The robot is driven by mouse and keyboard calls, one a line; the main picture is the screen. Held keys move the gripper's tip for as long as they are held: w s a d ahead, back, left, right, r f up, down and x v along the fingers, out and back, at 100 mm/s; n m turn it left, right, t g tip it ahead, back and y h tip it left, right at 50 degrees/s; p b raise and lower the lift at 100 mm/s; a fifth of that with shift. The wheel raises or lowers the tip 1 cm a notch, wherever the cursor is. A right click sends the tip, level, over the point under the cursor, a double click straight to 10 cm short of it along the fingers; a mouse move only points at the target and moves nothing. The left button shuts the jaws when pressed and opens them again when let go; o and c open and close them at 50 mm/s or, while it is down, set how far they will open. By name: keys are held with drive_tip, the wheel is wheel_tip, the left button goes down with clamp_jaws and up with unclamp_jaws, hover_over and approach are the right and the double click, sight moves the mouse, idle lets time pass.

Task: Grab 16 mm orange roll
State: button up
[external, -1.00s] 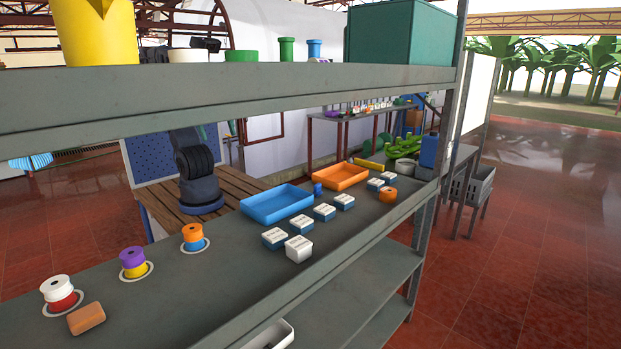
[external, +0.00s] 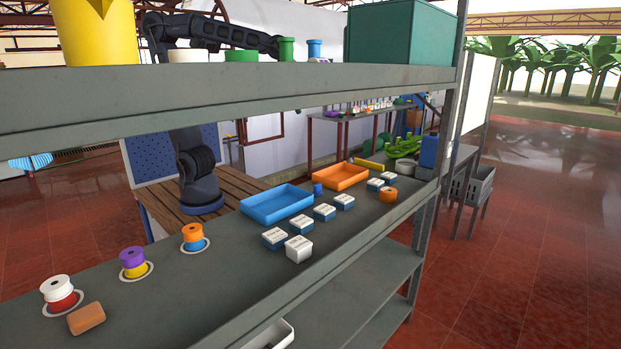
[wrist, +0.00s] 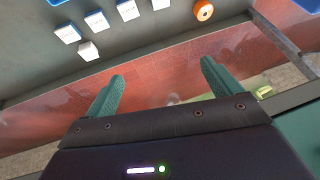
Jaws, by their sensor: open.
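An orange roll (external: 388,195) lies on the middle shelf board (external: 330,250) at its right end, near the front edge. Another orange roll (external: 192,231) sits on a blue one inside a white ring further left. I cannot read a size on either roll. My gripper (wrist: 162,85) is open and empty, its two green fingers apart, with the shelf edge and red floor beyond. In the external view my gripper is hidden, apparently behind the upper shelf's green box.
Several white-and-blue labelled boxes (external: 324,212) stand in a row beside a white block (external: 298,249). Behind are a blue tray (external: 277,205) and an orange tray (external: 341,178). The upper shelf (external: 230,100) carries a large green box (external: 401,36) and a yellow container (external: 97,30).

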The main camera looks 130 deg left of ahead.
drive_tip(key=w+a+f+m+g+y, duration=0.15)
drive_tip(key=a+f, duration=0.25)
drive_tip(key=a, duration=1.2)
drive_tip(key=w+a+f, duration=0.2)
drive_tip(key=a+f, duration=0.1)
drive_tip(key=a, duration=1.3)
drive_tip(key=m+h, duration=0.5)
drive_tip(key=h, duration=0.1)
approach(389, 190)
drive_tip(key=shift+n, duration=0.25)
drive_tip(key=x, duration=1)
drive_tip(key=shift+d, duration=0.15)
drive_tip(key=c, duration=1.1)
drive_tip(key=shift+c, duration=0.2)
